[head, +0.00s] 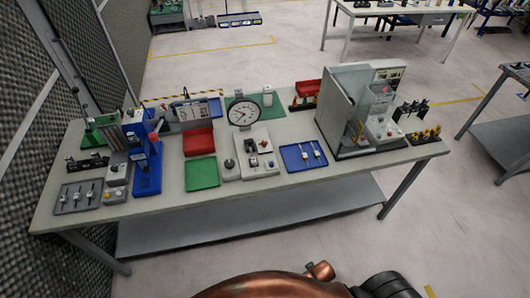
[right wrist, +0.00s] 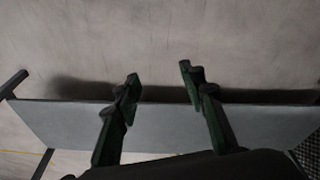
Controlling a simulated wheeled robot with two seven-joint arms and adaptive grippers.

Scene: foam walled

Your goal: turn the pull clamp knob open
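A grey-white fixture plate (head: 264,169) with small clamp parts lies at the middle of the workbench in the head view. A small block with a dark round knob (head: 229,163) stands just left of it. I cannot tell which part is the pull clamp knob, nor its turn position. My right gripper (right wrist: 160,80) is open in the right wrist view, with two green-black fingers apart and nothing between them. It is away from the bench top, over the floor and a grey shelf. My left gripper is not in view.
The workbench (head: 300,178) carries a round dial (head: 243,113), a green tray (head: 202,173), a blue tray (head: 304,156), a red bin (head: 198,141) and a blue press (head: 147,170). A grey walled machine (head: 344,110) stands at right. A low shelf (head: 250,213) runs beneath.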

